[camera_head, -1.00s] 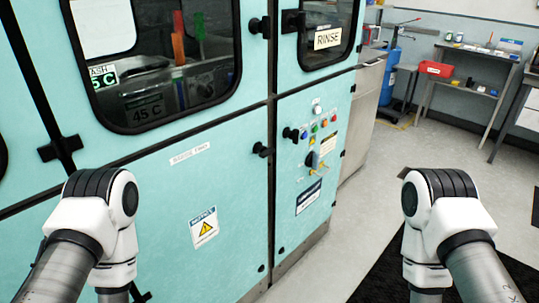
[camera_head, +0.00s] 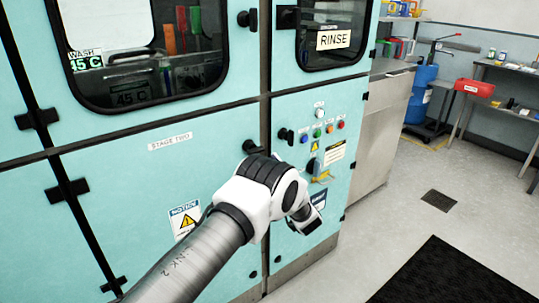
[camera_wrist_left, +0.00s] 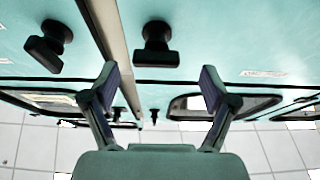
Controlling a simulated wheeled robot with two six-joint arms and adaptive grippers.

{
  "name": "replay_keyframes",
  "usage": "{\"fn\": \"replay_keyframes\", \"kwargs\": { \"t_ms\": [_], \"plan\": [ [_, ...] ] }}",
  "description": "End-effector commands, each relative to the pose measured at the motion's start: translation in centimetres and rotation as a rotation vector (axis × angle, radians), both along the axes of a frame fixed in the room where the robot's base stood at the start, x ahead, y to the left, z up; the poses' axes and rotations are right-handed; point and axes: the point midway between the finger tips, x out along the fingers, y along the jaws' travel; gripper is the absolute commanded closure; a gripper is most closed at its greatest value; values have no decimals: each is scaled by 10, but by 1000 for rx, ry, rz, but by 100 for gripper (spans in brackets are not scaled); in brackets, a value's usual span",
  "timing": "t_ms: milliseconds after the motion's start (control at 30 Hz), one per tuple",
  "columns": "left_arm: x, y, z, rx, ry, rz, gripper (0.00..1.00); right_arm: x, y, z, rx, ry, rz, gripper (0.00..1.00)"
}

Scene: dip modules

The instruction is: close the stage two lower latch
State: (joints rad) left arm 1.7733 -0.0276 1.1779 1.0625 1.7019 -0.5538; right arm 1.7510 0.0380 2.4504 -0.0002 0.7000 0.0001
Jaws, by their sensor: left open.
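The stage two lower latch (camera_head: 251,147) is a black handle at the right edge of the lower teal door, right of the STAGE TWO label (camera_head: 170,143). My left gripper (camera_wrist_left: 158,75) is open and empty, apart from the latch. My right gripper is not in view.
A second black latch (camera_head: 286,135) sits across the door seam, close by; it also shows at left in the wrist view (camera_wrist_left: 48,45). An upper latch (camera_head: 247,18) is above. Buttons (camera_head: 329,128) are right of the seam. A black mat (camera_head: 455,275) lies on open floor.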

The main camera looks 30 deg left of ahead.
Motion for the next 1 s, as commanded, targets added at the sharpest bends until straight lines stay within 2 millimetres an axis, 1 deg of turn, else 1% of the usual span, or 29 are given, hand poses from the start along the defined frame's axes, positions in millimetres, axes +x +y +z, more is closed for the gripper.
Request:
{"fn": "replay_keyframes", "kwargs": {
  "t_ms": [33, 100, 233, 367, 567, 600, 667, 700, 733, 1000],
  "plan": [
    [3, 9, 6, -2, -2, 1, 15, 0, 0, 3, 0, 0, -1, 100],
    [8, 21, 11, -1, -2, 1, 15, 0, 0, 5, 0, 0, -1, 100],
    [16, 39, 18, 0, -1, 0, 15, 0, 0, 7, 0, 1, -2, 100],
    [19, 46, 21, 0, 2, -2, 15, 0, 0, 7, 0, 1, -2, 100],
    [20, 46, 21, 0, 3, -3, 15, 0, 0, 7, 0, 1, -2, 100],
    [20, 46, 21, 0, 2, -4, 29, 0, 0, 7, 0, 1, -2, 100],
    [20, 46, 21, 0, 2, -4, 50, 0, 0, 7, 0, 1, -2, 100],
    [20, 46, 21, 0, 2, -4, 64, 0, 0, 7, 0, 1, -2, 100],
    [20, 46, 21, 0, 2, -4, 75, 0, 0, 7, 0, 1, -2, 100],
    [20, 46, 21, 2, 8, -4, 75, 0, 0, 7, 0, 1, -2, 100]
  ]
}}
